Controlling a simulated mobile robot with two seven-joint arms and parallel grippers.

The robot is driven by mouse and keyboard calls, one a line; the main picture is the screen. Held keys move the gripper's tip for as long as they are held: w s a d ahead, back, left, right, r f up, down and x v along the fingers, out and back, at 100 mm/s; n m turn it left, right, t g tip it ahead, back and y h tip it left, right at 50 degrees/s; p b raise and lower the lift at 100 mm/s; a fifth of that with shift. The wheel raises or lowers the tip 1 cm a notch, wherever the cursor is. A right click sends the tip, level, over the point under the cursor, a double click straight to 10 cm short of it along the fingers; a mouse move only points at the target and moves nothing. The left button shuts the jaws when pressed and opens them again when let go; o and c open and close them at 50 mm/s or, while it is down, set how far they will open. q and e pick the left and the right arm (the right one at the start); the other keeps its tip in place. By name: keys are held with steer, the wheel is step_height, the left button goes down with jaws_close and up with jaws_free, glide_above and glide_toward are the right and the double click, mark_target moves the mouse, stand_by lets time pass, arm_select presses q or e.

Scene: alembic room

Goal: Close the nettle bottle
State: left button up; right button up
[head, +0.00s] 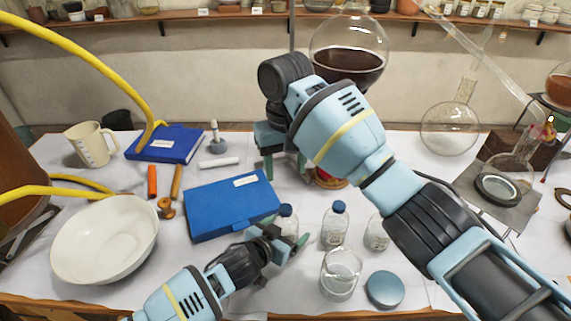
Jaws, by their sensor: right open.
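A small glass bottle with a blue cap (286,211) stands behind my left gripper (288,247), which hides its lower part. I cannot tell whether these fingers hold it. A second blue-capped bottle (334,233) stands to its right. A third bottle (376,236) is partly behind my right arm, and its top is not clear. The labels are too small to read, so I cannot tell which is the nettle bottle. My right gripper (284,166) points down behind the blue box, fingers apart and empty.
An open glass jar (340,280) and a round blue lid (385,289) are at the front. A blue box (228,210), white bowl (106,240) and yellow hose (92,60) are left. A dark-filled flask (350,62) and a clear flask (450,130) are behind.

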arm_select(q)
steer(key=shift+s+a+r, duration=0.25)
steer(key=shift+s+a, duration=0.05)
steer(key=shift+s, duration=0.15)
steer(key=p+v, duration=0.1)
steer(key=v, duration=0.5)
steer(key=shift+s+a+r, duration=0.1)
steer(key=shift+s+a, duration=0.1)
arm_select(e)
step_height(320, 180, up, 4)
steer(key=shift+f, duration=0.25)
arm_select(q)
steer(key=shift+s, duration=0.1)
